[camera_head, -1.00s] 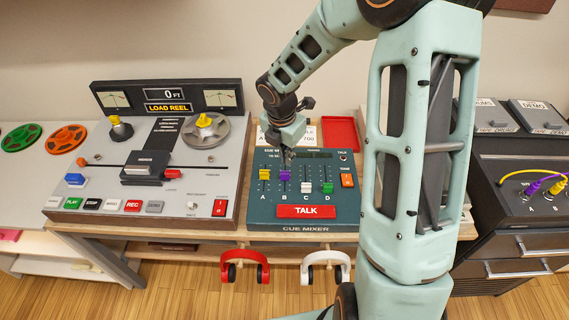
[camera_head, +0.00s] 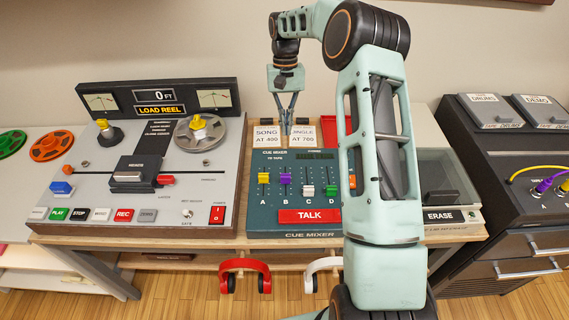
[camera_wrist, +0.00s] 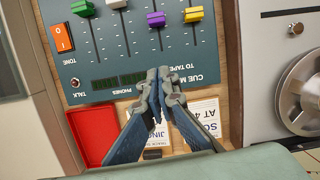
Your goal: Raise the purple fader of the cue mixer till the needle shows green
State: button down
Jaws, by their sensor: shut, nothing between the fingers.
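The cue mixer (camera_head: 259,216) is a dark teal panel on the bench, with faders A to D. Its purple fader (camera_head: 285,179) is in slot B, about level with the yellow fader (camera_head: 263,178) and higher than the white and green ones. It also shows in the wrist view (camera_wrist: 156,19). My gripper (camera_head: 287,130) is shut and empty, above the cards behind the mixer, apart from the purple fader. In the wrist view its fingertips (camera_wrist: 158,74) meet over the mixer's top edge. Two needle meters, left (camera_head: 100,102) and right (camera_head: 214,98), stand on the tape machine; their readings are too small to tell.
The tape machine (camera_head: 210,165) stands left of the mixer. Cards (camera_head: 267,136) and a red tray (camera_wrist: 95,135) lie behind it. A patch unit (camera_head: 516,180) with cables is at the right. Red headphones (camera_head: 245,265) hang below the front edge. My arm hides the mixer's right side.

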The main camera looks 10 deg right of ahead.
aim_at(286, 175)
jog(key=shift+m, duration=0.5)
jog(key=x, duration=0.9)
jog(key=shift+s+a+f+p, duration=0.1)
jog(key=shift+p, duration=0.2)
jog(key=shift+s+a+f+p, duration=0.1)
jog(key=shift+s+p, duration=0.05)
jog(key=shift+s, duration=0.4)
jog(key=shift+s+a+f+p, duration=0.1)
jog(key=shift+s+p, duration=0.05)
jog(key=shift+s, duration=0.45)
jog(key=shift+s+a+f, duration=0.1)
jog(key=shift+s+a, duration=0.1)
jog(key=shift+s, duration=0.6)
jog(key=shift+s+a, duration=0.15)
jog(key=shift+s, duration=0.5)
